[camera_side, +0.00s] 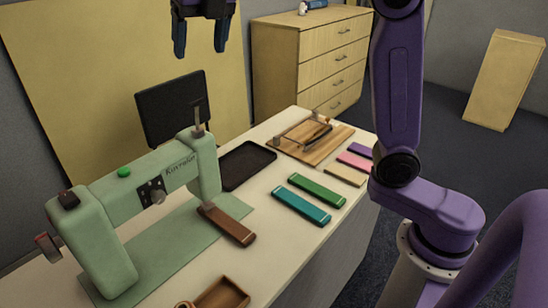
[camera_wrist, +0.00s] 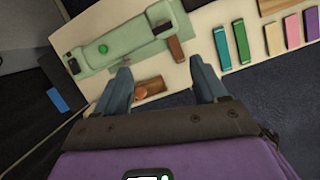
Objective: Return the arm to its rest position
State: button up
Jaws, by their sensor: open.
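My gripper (camera_side: 201,52) is at the top of the side view, high above the table, with its two fingers apart and nothing between them. In the wrist view my gripper (camera_wrist: 163,85) also shows open, its fingers pointing toward the table. My purple arm stands at the right of the side view. The gripper touches nothing that I can see.
A green sewing machine (camera_side: 100,215) stands on the cloth table (camera_side: 262,250). A brown bar (camera_side: 228,224), a black tray (camera_side: 246,165), several coloured bars, a wooden board (camera_side: 330,145) and a small wooden box (camera_side: 222,296) lie around it. A drawer cabinet (camera_side: 285,62) stands behind.

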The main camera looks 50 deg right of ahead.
jog(key=s+d+f+m+g, duration=0.1)
jog(key=s+d+f+m, duration=0.2)
jog(key=s+f+m, duration=0.4)
jog(key=s+d+f+m+g, duration=0.1)
jog(key=s+d+f+m, duration=0.2)
jog(key=s+f+m, duration=0.3)
jog(key=s+d+f+m+g, duration=0.1)
jog(key=s+d+f+m, duration=0.3)
jog(key=s+f+m, duration=0.3)
jog(key=s+f, duration=0.4)
jog(key=s, duration=0.6)
jog(key=shift+s+f+m+g+y, duration=0.2)
jog(key=shift+s+m+g+y, duration=0.1)
